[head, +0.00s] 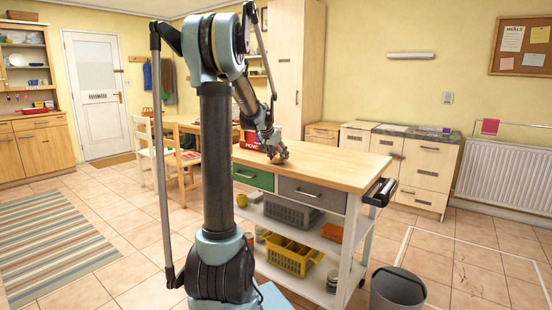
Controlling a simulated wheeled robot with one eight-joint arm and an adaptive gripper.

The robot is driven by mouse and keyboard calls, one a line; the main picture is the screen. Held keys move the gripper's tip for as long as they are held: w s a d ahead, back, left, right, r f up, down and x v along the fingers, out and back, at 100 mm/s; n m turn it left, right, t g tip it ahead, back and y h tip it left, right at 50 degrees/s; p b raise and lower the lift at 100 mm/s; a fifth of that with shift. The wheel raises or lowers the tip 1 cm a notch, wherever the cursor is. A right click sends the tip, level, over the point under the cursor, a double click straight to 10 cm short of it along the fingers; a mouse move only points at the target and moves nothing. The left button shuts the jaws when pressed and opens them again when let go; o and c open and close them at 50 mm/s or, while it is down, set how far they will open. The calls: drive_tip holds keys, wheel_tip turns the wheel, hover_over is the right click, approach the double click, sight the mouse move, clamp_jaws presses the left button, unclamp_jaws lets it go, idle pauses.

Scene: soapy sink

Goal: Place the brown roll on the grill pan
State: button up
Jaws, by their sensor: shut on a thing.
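My gripper (277,153) is low over the wooden top of the kitchen trolley (325,168), near its back left part. It is shut on a small brownish thing, too small and too covered by the fingers for me to tell whether it is the brown roll. I cannot make out a grill pan in this view. My arm covers part of the scene to the left of the trolley.
A red box (250,145) stands on the trolley top just left of my gripper. The right part of the top is clear. The shelves below hold a yellow basket (290,257) and a grey crate (291,213). A grey bin (397,291) stands on the floor at front right.

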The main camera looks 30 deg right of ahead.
drive_tip(key=o, duration=1.2)
drive_tip(key=shift+f, duration=0.1)
drive_tip(key=shift+c, duration=0.2)
drive_tip(key=shift+a, duration=0.1)
